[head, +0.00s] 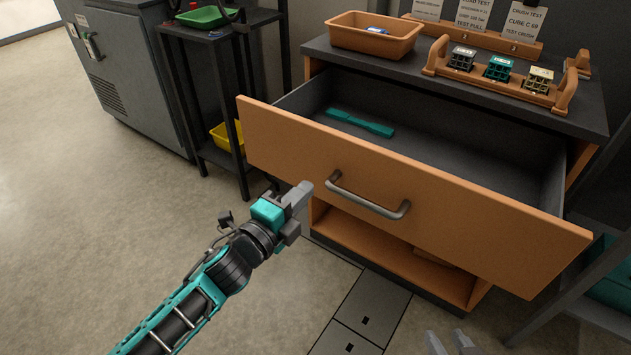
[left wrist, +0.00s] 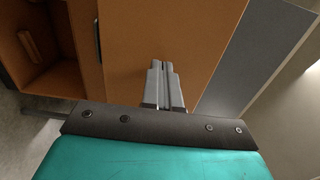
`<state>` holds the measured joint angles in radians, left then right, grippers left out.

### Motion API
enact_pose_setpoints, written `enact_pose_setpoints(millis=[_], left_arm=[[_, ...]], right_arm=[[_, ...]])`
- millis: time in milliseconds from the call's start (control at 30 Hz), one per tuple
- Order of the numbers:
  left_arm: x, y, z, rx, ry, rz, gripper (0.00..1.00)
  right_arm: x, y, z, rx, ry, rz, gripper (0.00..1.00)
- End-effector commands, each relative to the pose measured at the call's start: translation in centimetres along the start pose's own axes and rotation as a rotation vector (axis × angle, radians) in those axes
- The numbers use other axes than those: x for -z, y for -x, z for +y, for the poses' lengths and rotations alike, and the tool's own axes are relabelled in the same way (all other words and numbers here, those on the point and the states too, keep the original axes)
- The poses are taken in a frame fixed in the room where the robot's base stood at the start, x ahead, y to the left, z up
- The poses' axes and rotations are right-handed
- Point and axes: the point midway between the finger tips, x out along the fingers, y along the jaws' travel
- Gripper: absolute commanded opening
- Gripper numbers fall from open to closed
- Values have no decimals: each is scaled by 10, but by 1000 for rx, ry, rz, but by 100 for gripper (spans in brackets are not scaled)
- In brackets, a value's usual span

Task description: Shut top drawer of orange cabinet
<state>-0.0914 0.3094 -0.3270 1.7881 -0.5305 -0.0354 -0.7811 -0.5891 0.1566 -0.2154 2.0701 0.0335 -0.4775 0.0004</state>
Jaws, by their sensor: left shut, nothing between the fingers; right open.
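The orange cabinet (head: 462,287) has a dark top, and its top drawer (head: 290,148) is pulled far out. The drawer front is orange with a grey bar handle (head: 368,200). A teal flat specimen (head: 358,123) lies inside the drawer. My left gripper (head: 301,192) is shut and empty, just in front of the drawer front, left of the handle. In the left wrist view its closed fingers (left wrist: 165,82) point at the orange drawer front (left wrist: 150,35); whether they touch it I cannot tell. My right gripper (head: 452,344) is open and empty at the bottom edge, partly cut off.
On the cabinet top stand an orange tray (head: 372,42) and a rack (head: 500,83) with three small lattice cubes. A dark shelf stand (head: 213,155) with a green tray (head: 207,17) and a yellow bin (head: 226,138) stands to the left. The floor at left is clear.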

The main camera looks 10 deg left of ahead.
Motion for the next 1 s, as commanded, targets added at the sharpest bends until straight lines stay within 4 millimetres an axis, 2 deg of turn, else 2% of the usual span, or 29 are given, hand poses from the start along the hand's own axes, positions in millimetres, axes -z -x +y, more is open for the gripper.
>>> enact_pose_setpoints(millis=[100,300,867,1000], left_arm=[[0,-20,0,3,1,1,0],[0,-41,0,2,0,0,0],[0,-49,0,0,1,1,0],[0,-58,0,2,2,0,0]], right_arm=[[-6,-3,0,0,-4,-3,40],[-9,-5,-2,1,-10,-7,40],[-6,-4,-3,4,-13,-3,40],[-8,-6,-4,5,-12,-4,40]])
